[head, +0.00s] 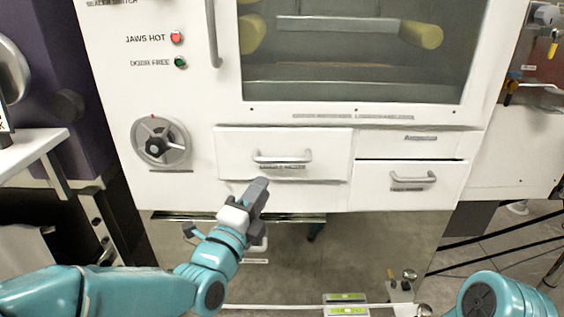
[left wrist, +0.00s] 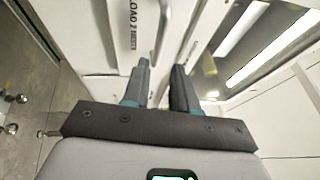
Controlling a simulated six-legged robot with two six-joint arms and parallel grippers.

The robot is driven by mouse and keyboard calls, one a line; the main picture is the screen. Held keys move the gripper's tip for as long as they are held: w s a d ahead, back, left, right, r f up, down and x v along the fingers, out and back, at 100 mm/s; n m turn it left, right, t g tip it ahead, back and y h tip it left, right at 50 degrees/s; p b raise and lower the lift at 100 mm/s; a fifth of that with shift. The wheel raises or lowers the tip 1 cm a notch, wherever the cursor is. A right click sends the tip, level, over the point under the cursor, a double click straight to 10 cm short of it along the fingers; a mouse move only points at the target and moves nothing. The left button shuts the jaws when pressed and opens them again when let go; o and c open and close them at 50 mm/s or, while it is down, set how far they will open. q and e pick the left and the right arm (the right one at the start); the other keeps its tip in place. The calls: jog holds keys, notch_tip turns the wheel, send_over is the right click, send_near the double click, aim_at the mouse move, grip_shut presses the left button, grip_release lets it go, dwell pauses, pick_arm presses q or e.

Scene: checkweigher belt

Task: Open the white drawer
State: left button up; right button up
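A white drawer (head: 230,150) with a grey bar handle (head: 282,157) sits in the front of the white machine, below its window. It looks shut. A second white drawer (head: 365,188) with a similar handle (head: 413,179) is to its right, also looking shut. My left gripper (head: 260,187) is just below the left drawer's handle, apart from it. In the left wrist view its two dark fingers (left wrist: 161,72) are spread with nothing between them, and a pale handle (left wrist: 162,35) shows beyond the tips. My right gripper is out of view; only part of my right arm shows.
A round handwheel (head: 161,142) is left of the drawers. A tall vertical handle (head: 213,35) is beside the window (head: 355,50). A reflective panel (head: 370,245) lies below the drawers. A white side table (head: 28,150) stands at the left.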

aim_at(280, 162)
pick_arm(q)
jog(key=x, duration=1.1)
jog(key=shift+w+d, duration=0.1)
grip_shut()
